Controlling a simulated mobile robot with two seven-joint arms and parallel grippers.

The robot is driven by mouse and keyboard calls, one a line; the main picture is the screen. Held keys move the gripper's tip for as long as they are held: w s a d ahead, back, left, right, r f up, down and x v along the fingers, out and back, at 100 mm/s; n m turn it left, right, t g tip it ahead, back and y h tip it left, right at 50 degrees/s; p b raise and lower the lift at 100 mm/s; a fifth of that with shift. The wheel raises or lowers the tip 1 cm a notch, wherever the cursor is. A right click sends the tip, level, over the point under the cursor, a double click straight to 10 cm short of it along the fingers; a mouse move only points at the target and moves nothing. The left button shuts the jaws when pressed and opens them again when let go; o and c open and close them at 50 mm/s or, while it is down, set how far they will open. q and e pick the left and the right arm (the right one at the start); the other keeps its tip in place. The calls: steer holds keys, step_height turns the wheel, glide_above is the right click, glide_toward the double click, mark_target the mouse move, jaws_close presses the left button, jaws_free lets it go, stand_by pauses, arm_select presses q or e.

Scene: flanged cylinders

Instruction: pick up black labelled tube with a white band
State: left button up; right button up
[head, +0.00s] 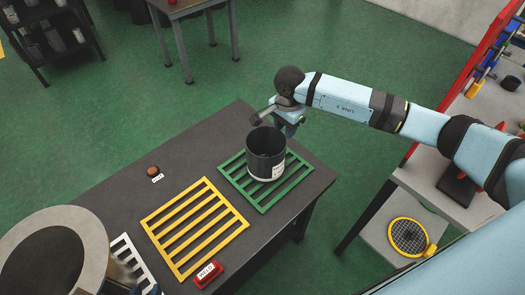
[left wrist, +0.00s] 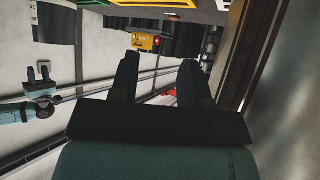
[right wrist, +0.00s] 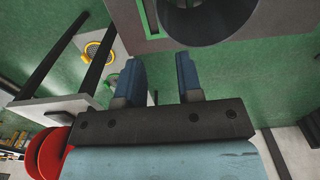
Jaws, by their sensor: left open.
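The black tube (head: 266,144) stands upright on the green slatted rack (head: 236,187), with a white band and label near its base. My right gripper (head: 268,112) is just behind the tube's rim in the head view, its fingertips partly hidden. In the right wrist view my right gripper (right wrist: 160,75) is open, with nothing between its fingers. A dark round form, seemingly the tube (right wrist: 205,15), lies beyond the fingertips, apart from them. In the left wrist view my left gripper (left wrist: 158,75) is open and empty, well away from the black tube.
A large grey-flanged cylinder (head: 88,232) stands at lower left. The dark table (head: 120,193) also holds a yellow rack (head: 194,229), a white rack (head: 128,254), a red labelled block (head: 208,272) and a brown knob (head: 153,170). A side bench (head: 437,190) stands at right.

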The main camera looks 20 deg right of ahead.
arm_select(q)
steer(key=r+p, duration=0.2)
steer(key=p, duration=0.1)
steer(key=shift+s+a+r, duration=0.2)
steer(key=shift+s+r, duration=0.05)
steer(key=shift+r, duration=0.15)
arm_select(e)
step_height(320, 180, down, 13)
steer(key=a, duration=0.1)
steer(key=shift+s+f, duration=0.2)
steer(key=shift+s, duration=0.15)
steer(key=shift+c, duration=0.4)
jaws_close()
arm_select(q)
steer(key=shift+s, duration=0.1)
arm_select(e)
steer(key=shift+w+r, duration=0.1)
